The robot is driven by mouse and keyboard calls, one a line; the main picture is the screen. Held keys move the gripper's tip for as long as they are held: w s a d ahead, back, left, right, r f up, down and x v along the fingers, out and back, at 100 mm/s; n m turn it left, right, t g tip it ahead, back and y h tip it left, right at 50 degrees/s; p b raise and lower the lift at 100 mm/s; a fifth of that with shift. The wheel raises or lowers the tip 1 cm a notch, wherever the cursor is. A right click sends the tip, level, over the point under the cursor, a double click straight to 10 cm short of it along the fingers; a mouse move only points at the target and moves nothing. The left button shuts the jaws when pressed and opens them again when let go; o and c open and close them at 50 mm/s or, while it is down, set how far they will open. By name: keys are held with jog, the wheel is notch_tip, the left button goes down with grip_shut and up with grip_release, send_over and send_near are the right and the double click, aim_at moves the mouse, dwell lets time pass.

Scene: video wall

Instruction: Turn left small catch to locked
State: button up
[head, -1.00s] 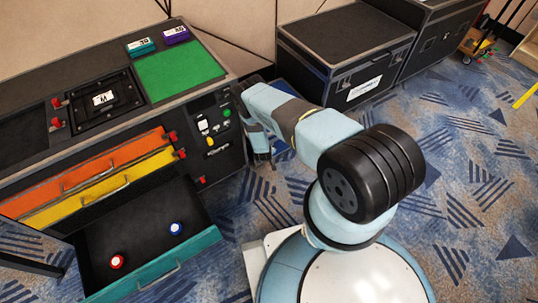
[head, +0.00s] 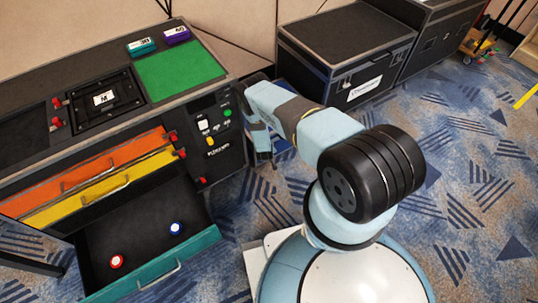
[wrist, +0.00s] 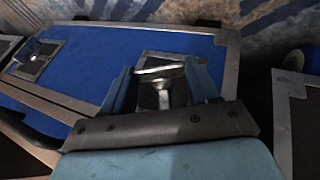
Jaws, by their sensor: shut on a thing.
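The wrist view shows a blue panel (wrist: 105,55) with metal edging. A small metal catch (wrist: 160,72) in a recessed plate sits between the fingers of my gripper (wrist: 165,86). My gripper is shut on this catch; the fingers and palm hide its lower part. A second catch (wrist: 42,54) in a square metal plate is farther left on the same panel. I cannot tell from the picture whether either is locked. In the head view my gripper (head: 264,156) points down beside the console, and only a sliver of blue panel (head: 285,148) shows behind my arm.
The console (head: 228,160) with switches stands just left of my gripper. Its lowest drawer (head: 150,262) is open and holds a red and a blue knob-like piece. Black cases (head: 350,55) stand behind my arm.

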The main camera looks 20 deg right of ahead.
jog(key=shift+s+d+m+g+y, duration=0.15)
jog(key=shift+m+g+y, duration=0.35)
jog(key=shift+y, duration=0.9)
jog(key=shift+d+y, duration=0.1)
jog(key=shift+y, duration=0.4)
jog(key=shift+g+y, duration=0.3)
jog(key=o, duration=1.1)
jog(key=shift+w+d, duration=0.1)
jog(key=shift+w, duration=0.1)
jog(key=shift+c, duration=0.2)
jog(key=shift+r, duration=0.1)
jog(key=v, duration=1.3)
jog(key=shift+r, duration=0.3)
jog(key=shift+s, duration=0.15)
